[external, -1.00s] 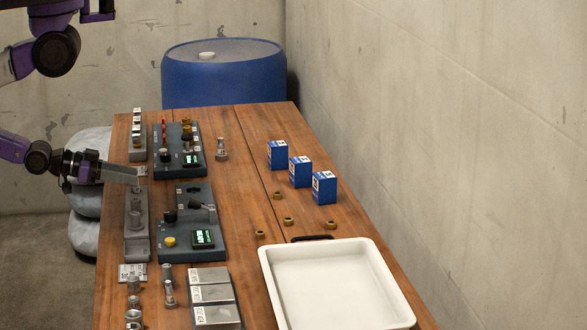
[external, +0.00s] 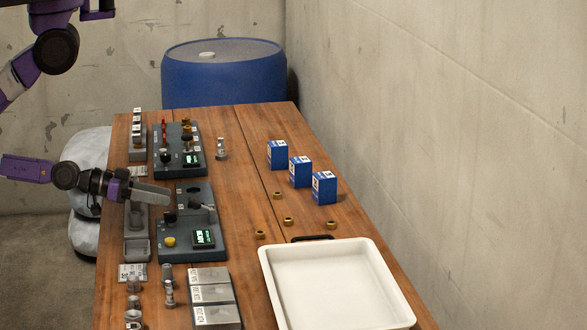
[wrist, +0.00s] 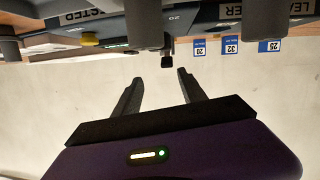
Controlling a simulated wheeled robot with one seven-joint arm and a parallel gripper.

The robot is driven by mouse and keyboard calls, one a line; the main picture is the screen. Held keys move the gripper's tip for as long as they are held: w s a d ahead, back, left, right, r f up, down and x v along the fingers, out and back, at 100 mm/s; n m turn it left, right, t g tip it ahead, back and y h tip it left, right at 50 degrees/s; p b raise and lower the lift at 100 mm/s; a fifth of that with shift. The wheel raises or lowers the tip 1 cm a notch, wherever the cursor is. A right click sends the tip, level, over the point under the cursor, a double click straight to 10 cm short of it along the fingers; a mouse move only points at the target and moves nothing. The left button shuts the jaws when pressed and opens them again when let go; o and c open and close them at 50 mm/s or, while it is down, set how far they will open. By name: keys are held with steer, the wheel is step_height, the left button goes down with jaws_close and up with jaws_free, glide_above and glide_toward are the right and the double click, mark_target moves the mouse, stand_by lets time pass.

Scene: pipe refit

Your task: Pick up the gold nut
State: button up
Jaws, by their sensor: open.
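Several small gold nuts lie on the wooden table, right of the middle: one (external: 277,195) near the blue boxes, one (external: 288,221) closer, one (external: 260,234) to the left, and one (external: 331,224) to the right. I cannot tell which of them the task means. My gripper (external: 168,198) is over the near grey tester panel, left of these nuts and apart from them. In the wrist view my gripper (wrist: 160,79) has its two fingers spread with nothing between them. No gold nut is clear in the wrist view.
The near tester panel (external: 180,246) has a yellow button and a lit display. Three blue boxes (external: 324,188) stand at the right. A white tray (external: 265,270) is at the front right. Metal fittings line the left side. The table between panels and nuts is mostly clear.

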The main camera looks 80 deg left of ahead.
steer(key=w+d+r+h, duration=0.1)
steer(key=w+d, duration=0.2)
steer(key=d, duration=0.1)
steer(key=w+d+m+h, duration=0.1)
steer(key=w+d, duration=0.2)
steer(key=w+d+r+m+h, duration=0.1)
steer(key=w+d+h, duration=0.1)
steer(key=w+d, duration=0.2)
steer(key=shift+w+d+r, duration=0.1)
steer(key=shift+d+r, duration=0.2)
steer(key=w+d+r+m+g+h, duration=0.3)
steer(key=w+d+r+m+h, duration=0.1)
steer(key=d+m, duration=0.4)
steer(key=w+d+r+m+g+h, duration=0.35)
steer(key=d+r+m+h, duration=0.2)
steer(key=d, duration=0.55)
steer(key=m+g+y+b, duration=0.2)
steer(key=m+g+y, duration=0.7)
steer(key=m+y, duration=0.75)
glide_toward(261, 238)
steer(key=a+m+h, duration=0.1)
steer(key=a+h, duration=0.1)
steer(key=a, duration=0.1)
steer(key=shift+d+f, duration=0.1)
steer(key=shift+f, duration=3.55)
jaws_close()
